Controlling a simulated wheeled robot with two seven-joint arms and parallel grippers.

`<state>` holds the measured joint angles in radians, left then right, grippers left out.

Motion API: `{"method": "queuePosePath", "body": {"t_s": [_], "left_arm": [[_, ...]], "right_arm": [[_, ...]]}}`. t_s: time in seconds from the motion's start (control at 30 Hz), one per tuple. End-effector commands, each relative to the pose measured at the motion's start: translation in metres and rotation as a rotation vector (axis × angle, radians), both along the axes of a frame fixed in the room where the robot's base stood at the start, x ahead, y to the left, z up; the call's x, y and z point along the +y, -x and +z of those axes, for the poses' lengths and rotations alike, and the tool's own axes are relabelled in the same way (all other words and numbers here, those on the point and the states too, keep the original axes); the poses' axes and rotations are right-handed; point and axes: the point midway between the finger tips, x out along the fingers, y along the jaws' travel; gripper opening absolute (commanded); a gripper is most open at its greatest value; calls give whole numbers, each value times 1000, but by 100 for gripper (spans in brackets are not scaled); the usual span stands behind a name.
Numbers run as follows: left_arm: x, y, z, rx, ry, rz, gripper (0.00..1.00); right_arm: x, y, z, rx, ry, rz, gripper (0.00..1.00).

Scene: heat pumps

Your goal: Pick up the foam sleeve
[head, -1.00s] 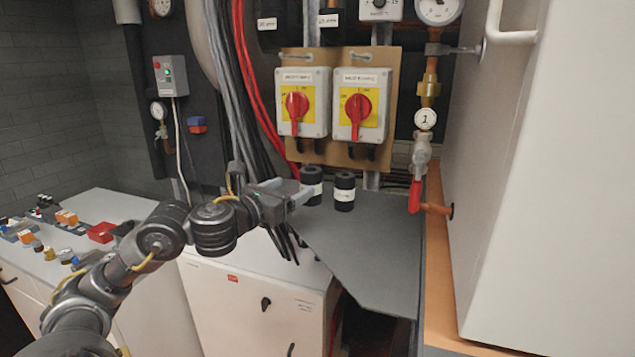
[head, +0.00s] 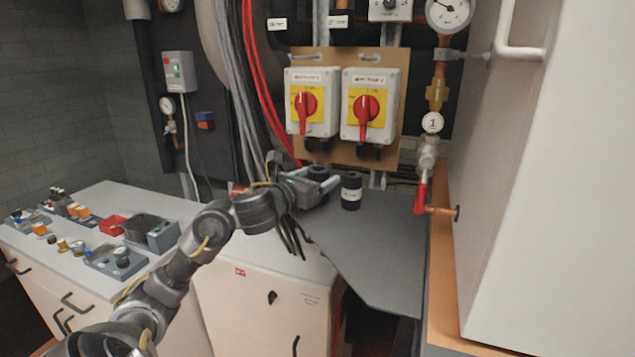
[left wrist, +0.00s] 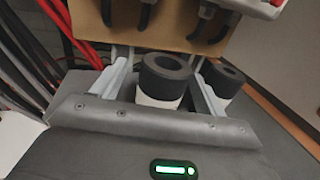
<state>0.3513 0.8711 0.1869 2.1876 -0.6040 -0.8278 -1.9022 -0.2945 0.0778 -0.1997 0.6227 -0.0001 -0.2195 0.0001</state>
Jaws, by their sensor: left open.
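Two black foam sleeves with white label bands stand upright on the grey shelf. The left foam sleeve (head: 318,172) is partly hidden by my left gripper (head: 325,185) in the head view. In the left wrist view this sleeve (left wrist: 166,78) stands between the two fingers of my open left gripper (left wrist: 161,62), with its hollow top facing up. I cannot tell whether a finger touches it. The other foam sleeve (head: 351,190) stands to the right, and in the left wrist view it (left wrist: 224,78) is outside the right finger. My right gripper is out of view.
Behind the sleeves, two red-handled switches (head: 364,105) hang on a brown board (head: 318,148). Red and grey cables run down at the left. A valve with a red lever (head: 421,194) is at the right. The front of the grey shelf (head: 375,250) is clear.

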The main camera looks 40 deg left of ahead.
Motion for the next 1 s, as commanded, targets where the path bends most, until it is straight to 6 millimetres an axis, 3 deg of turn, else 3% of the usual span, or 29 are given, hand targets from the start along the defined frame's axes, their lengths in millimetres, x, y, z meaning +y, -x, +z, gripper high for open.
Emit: {"method": "queuePosePath", "body": {"t_s": [0.2,0.5,0.77,1.0], "left_arm": [[0,-27,2,0,3,0,73],[0,-31,0,0,-1,0,73],[1,-31,0,0,-1,0,40],[1,-31,0,0,-1,0,40]], "right_arm": [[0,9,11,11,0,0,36],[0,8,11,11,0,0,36],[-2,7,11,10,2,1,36],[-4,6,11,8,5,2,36]]}}
